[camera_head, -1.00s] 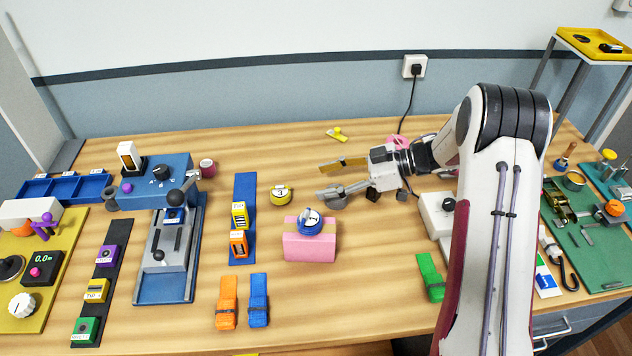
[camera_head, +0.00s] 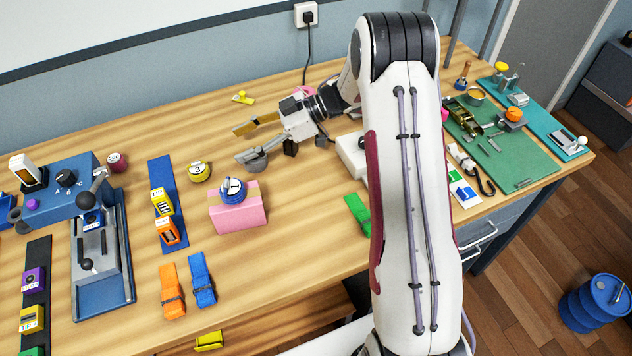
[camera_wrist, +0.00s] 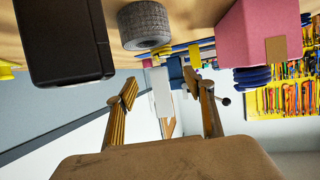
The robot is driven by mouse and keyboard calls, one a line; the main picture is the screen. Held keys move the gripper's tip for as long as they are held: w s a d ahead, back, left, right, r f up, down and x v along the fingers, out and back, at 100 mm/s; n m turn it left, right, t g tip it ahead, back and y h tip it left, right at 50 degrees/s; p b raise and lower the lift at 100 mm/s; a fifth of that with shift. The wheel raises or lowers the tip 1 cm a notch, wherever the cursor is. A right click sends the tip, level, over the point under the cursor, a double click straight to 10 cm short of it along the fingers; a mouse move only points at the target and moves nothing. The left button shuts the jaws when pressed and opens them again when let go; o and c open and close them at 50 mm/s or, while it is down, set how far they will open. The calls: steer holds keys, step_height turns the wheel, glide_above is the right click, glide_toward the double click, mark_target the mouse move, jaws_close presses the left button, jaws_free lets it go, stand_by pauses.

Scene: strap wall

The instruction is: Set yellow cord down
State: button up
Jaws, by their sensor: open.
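My gripper (camera_head: 238,145) is open and empty above the back middle of the table, with its two fingers spread toward the left. In the wrist view, nothing is between the fingers (camera_wrist: 166,92). A round yellow coil (camera_head: 199,171) with a white label rests on the table, left of the fingertips and apart from them. It looks like the yellow cord, but I cannot be sure. A small yellow piece (camera_head: 242,98) lies near the wall, and a yellow folded strap (camera_head: 208,341) shows below the table's front edge.
A pink block (camera_head: 238,212) with a blue coil (camera_head: 232,190) on top stands in front of the gripper. Orange (camera_head: 172,290) and blue (camera_head: 202,280) straps lie nearer the front. A blue-based lever device (camera_head: 102,260) stands left. The table's front middle is clear.

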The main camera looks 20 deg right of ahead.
steer(key=w+d+r+m+t+h, duration=0.2)
steer(key=w+r+t+h, duration=0.15)
steer(key=r, duration=0.45)
steer(key=w+d+r+m+t+h, duration=0.25)
steer(key=w+r+t, duration=0.25)
steer(key=r, duration=0.3)
steer(key=s+d+r+m+t+h, duration=0.2)
steer(key=s+d+r+m+h, duration=0.3)
steer(key=s+d+r+h, duration=0.4)
steer(key=s+m+g+h, duration=0.1)
steer(key=s+m+g, duration=0.3)
steer(key=s, duration=1)
steer(key=s+a+f+g+y, duration=0.1)
steer(key=s+a+f, duration=0.1)
steer(key=s, duration=0.5)
steer(key=s+a+f+m+g+y, duration=0.1)
steer(key=s+a+f, duration=0.1)
steer(key=s, duration=0.5)
steer(key=s+a+f+m+g, duration=0.1)
steer(key=s+a+f, duration=0.2)
steer(key=s, duration=0.4)
steer(key=shift+f+g+y, duration=0.35)
steer(key=shift+f+y, duration=0.05)
steer(key=shift+a, duration=0.1)
